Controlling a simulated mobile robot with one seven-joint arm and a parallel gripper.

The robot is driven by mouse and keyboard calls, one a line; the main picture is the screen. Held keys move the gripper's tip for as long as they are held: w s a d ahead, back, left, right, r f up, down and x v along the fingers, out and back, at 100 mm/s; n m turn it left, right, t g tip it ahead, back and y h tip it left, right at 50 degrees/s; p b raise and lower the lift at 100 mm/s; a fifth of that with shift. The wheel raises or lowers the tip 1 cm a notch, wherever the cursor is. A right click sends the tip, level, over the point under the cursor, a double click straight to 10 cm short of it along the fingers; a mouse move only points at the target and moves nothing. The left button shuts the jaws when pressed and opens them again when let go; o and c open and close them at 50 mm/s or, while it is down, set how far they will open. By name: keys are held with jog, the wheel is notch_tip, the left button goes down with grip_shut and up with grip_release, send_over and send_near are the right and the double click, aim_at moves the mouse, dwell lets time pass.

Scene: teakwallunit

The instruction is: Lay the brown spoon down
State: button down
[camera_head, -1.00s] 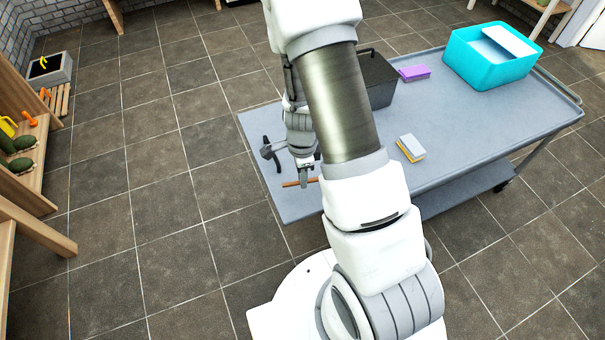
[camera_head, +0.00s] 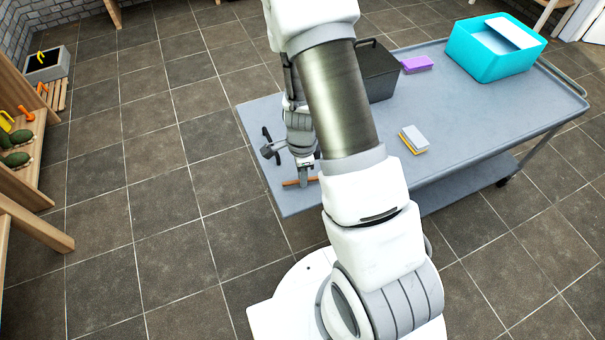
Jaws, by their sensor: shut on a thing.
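The brown spoon (camera_head: 292,183) shows as a thin orange-brown strip over the left end of the grey cart top (camera_head: 295,205). My gripper (camera_head: 304,180) points down and is shut on the spoon. Part of the spoon is hidden behind the fingers and my arm. I cannot tell whether the spoon touches the cart top or is held just above it.
A dark grey box (camera_head: 378,72) stands behind my arm on the cart. A purple sponge (camera_head: 417,64), a grey and yellow sponge (camera_head: 414,140) and a turquoise bin (camera_head: 490,55) are also on it. The cart's front left corner is clear.

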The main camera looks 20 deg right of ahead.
jog(key=shift+f, duration=0.3)
jog(key=c, duration=0.7)
grip_release()
notch_tip(320, 180, up, 18)
jog(key=p, duration=0.6)
jog(key=shift+f+p, duration=0.25)
jog(key=shift+p, duration=0.15)
jog(key=shift+a, duration=0.1)
